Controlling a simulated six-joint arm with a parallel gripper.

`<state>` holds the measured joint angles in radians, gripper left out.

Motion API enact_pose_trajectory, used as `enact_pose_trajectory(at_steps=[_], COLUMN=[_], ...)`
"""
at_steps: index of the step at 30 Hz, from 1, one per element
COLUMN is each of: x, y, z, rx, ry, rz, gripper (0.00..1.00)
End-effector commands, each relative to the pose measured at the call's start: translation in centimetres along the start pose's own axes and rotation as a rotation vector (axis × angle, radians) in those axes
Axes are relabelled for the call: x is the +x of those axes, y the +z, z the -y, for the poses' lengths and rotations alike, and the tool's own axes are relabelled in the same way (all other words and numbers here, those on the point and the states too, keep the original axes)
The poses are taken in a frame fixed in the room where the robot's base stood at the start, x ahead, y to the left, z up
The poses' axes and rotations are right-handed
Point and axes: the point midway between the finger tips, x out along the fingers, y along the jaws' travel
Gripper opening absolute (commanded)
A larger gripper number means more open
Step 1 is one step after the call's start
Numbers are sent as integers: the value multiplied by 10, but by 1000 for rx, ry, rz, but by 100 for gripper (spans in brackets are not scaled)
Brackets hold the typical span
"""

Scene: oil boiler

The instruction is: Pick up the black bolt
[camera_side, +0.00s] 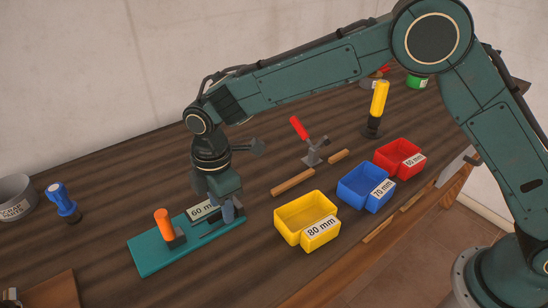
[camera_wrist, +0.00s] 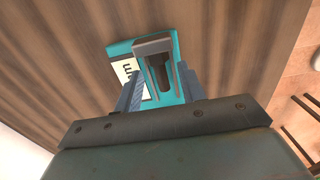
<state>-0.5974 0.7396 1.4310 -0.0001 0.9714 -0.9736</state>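A teal board (camera_side: 150,258) lies on the bench, with an orange-handled part (camera_side: 164,226) on its left half and a white "60 mm" label. My gripper (camera_side: 230,212) is low over the board's right end, pointing down. In the wrist view its two blue-grey fingers (camera_wrist: 161,80) stand apart, on either side of a grey bracket (camera_wrist: 152,46) on the teal board. A dark rounded shape (camera_wrist: 160,73) shows between the fingers. It may be the black bolt, but I cannot tell for sure. The side view hides this spot behind the fingers.
A yellow "80 mm" bin (camera_side: 291,216), a blue "70 mm" bin (camera_side: 352,194) and a red bin (camera_side: 387,160) stand to the right. A red-handled clamp (camera_side: 311,150) and wooden strips lie behind. A blue-handled tool (camera_side: 61,197) and grey bowl (camera_side: 14,186) are left.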

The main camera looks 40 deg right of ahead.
Motion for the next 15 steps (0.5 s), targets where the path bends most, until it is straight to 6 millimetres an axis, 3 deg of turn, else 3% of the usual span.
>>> enact_pose_trajectory(at_steps=[4,15], x=[10,11], y=[0,0], z=[0,0], rx=[0,0], ry=[-2,0], rz=[1,0], gripper=[40,40])
